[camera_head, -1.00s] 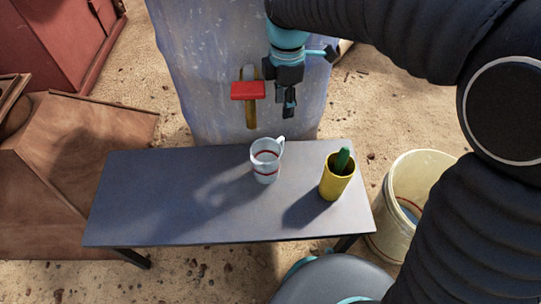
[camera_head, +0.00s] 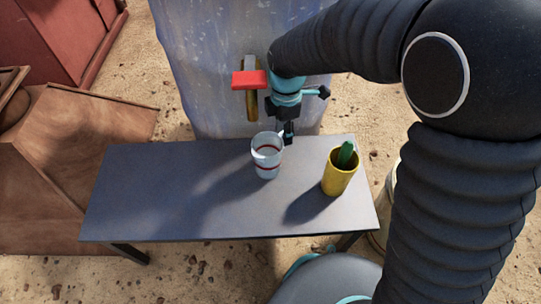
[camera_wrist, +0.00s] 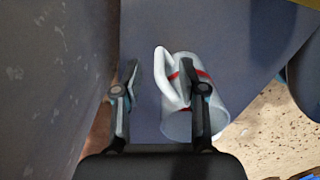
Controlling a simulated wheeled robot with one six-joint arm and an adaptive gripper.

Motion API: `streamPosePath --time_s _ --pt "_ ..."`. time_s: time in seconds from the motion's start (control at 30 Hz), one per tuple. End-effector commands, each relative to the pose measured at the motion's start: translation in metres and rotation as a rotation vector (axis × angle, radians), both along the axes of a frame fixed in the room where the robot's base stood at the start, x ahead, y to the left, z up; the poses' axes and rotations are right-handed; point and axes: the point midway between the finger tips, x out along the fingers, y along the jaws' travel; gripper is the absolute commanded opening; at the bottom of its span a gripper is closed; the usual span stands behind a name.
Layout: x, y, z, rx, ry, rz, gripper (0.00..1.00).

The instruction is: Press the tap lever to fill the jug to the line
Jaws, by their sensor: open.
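The jug (camera_head: 267,158) is pale and translucent with a red line around it, upright on the table below the tap (camera_head: 251,105). The tap's red lever (camera_head: 248,80) sticks out in front of the bluish tank. My gripper (camera_head: 288,134) points down just behind and right of the jug, near its handle. In the wrist view my gripper (camera_wrist: 160,88) is open; the white handle (camera_wrist: 164,72) shows between the fingers, and the right finger covers part of the jug (camera_wrist: 208,122). I cannot tell whether any finger touches it. No water flow is visible.
A yellow cup (camera_head: 339,175) with a green item stands right of the jug on the grey table (camera_head: 150,200). The bluish tank (camera_head: 215,60) rises behind the table. The table's left side is clear. A pale bucket (camera_head: 383,205) is mostly hidden behind my arm.

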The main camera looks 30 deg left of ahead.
Motion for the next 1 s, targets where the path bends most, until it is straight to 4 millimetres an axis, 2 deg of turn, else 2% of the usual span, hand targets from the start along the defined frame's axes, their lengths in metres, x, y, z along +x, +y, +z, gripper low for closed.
streamPosePath --time_s 0.03,0.2,0.47,0.5,0.67,1.0 --pt "0.0 0.0 -0.01 -0.001 0.001 0.0 0.41" --pt "0.0 0.0 -0.025 0.0 0.0 0.0 0.41" --pt "0.0 0.0 -0.027 0.001 -0.001 0.0 0.41" --pt "0.0 0.0 -0.027 0.001 -0.001 0.0 0.39" --pt "0.0 0.0 -0.027 0.001 -0.001 0.0 0.0" --pt "0.0 0.0 -0.027 0.001 -0.001 0.0 0.0"
